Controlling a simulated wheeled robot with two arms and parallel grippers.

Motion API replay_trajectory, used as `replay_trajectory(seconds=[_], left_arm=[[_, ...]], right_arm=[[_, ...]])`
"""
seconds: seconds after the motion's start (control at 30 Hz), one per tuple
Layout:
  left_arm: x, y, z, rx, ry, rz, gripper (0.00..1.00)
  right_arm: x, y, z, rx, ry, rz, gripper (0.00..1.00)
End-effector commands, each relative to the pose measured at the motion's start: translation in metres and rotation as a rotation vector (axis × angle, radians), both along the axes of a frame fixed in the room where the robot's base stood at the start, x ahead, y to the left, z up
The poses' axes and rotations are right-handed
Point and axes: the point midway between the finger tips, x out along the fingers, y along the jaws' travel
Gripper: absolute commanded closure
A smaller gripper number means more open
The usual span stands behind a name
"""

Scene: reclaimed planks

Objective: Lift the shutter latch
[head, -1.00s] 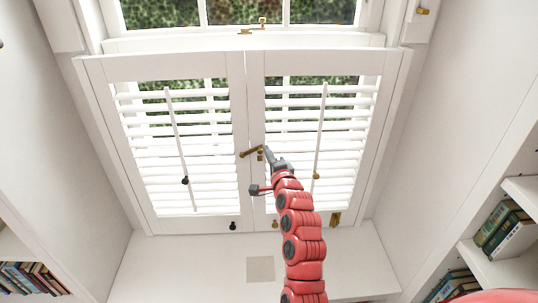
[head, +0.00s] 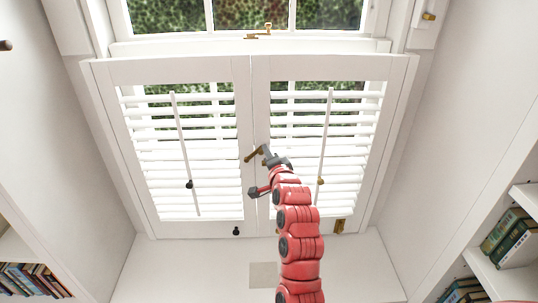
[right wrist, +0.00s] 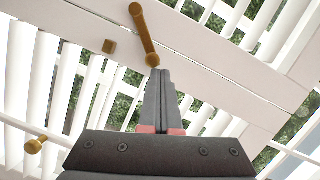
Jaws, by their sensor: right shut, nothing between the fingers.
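The shutter latch is a brass bar (head: 253,155) at the middle seam between two white louvred shutter panels. It slants up to the right in the head view. In the right wrist view the latch (right wrist: 143,32) runs from the upper middle down toward my fingers. My right gripper (head: 265,151) is shut and empty, its tips at the latch's right end. In the right wrist view the shut fingertips (right wrist: 157,72) are just below the latch's near end; whether they touch it I cannot tell. My left gripper is out of view.
White tilt rods (head: 184,140) (head: 326,130) run down both panels, with small knobs on them. A brass fitting (head: 339,227) sits at the lower right panel. Bookshelves with books (head: 510,235) stand at both sides. The sill below is mostly clear.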

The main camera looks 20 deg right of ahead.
Motion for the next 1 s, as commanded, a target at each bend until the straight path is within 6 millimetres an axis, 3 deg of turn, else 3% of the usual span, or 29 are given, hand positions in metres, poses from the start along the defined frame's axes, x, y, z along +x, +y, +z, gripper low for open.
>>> replay_trajectory(seconds=[1.0], left_arm=[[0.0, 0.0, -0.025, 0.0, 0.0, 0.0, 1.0]], right_arm=[[0.006, 0.023, 0.015, -0.281, 0.082, 0.004, 1.0]])
